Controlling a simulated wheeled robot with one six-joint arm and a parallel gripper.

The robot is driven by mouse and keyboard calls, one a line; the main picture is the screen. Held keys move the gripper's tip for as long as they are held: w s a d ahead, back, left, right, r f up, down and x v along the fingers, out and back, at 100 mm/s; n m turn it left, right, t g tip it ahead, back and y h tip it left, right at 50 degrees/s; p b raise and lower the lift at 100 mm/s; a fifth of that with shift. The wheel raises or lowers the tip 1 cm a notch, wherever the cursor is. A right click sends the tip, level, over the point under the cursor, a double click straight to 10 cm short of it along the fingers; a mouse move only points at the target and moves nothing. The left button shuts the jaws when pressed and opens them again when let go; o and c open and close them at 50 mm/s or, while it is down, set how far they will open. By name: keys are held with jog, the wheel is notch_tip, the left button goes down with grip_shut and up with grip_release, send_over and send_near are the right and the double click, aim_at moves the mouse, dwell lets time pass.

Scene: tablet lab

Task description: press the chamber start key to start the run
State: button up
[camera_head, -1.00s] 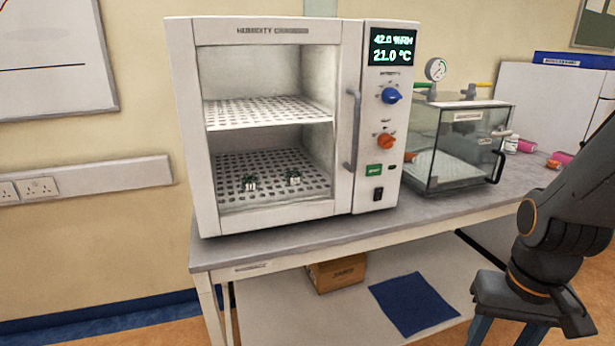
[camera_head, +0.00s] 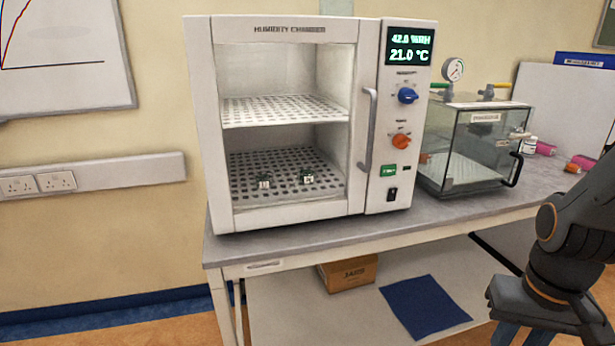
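The humidity chamber (camera_head: 290,219) stands on the bench, its door window showing two perforated shelves. Two small green-and-white items (camera_head: 307,177) lie on the lower shelf. On the right panel, the display (camera_head: 409,47) reads 42.0 %RH and 21.0 °C. Below it are a blue knob (camera_head: 407,95), an orange knob (camera_head: 401,141), a green key (camera_head: 388,170) with lettering too small to read, and a black rocker switch (camera_head: 391,194). My dark arm shows at the lower right, clear of the chamber. My gripper is out of view.
A glass-walled box (camera_head: 470,155) with a gauge (camera_head: 453,69) and valves stands right of the chamber. Pink and orange spools and a white bottle (camera_head: 529,145) lie beyond it. The grey bench (camera_head: 330,233) has a bare front strip. A cardboard box (camera_head: 347,274) sits on the shelf below.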

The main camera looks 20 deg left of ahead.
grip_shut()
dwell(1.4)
